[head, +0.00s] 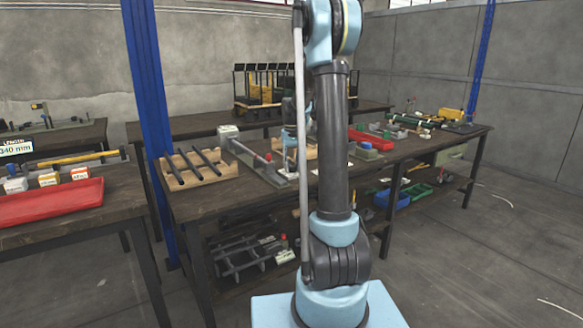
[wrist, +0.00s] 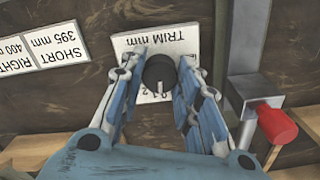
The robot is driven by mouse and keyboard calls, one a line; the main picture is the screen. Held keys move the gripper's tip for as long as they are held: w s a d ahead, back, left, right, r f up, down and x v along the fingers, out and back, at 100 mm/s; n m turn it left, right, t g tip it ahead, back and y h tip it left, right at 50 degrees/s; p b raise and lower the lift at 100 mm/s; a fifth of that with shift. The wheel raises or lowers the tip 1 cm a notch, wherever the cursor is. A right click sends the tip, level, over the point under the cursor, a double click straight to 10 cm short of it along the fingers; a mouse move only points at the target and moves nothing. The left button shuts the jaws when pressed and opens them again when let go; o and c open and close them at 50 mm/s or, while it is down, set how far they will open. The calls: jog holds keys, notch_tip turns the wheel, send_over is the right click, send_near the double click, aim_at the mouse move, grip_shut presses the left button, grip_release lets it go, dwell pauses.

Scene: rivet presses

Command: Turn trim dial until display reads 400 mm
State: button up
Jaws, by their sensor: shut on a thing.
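The trim dial (wrist: 159,71) is a round black knob with a pale pointer mark, on a white plate (wrist: 126,42) lettered TRIM mm, upside down in the wrist view. My gripper (wrist: 161,60) has its blue fingers on both sides of the knob and is shut on it. The plate's small scale figures are partly covered by the fingers. In the head view my arm hides the dial. A white panel (head: 15,148) at the left edge of the head view appears to read 340 mm; I cannot tell whether it is the dial's display.
White cards (wrist: 54,43) read SHORT 395 mm and RIGHT 400, cut off. A grey metal fixture with a red knob (wrist: 277,124) stands close beside my right-hand finger. A wooden rack with dark rods (head: 200,168) and a red tray (head: 370,139) lie on the bench.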

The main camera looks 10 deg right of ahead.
aim_at(292, 166)
jog(key=shift+m, duration=1.4)
jog(key=o, duration=1.1)
notch_tip(292, 166, up, 12)
jog(key=shift+f, duration=0.1)
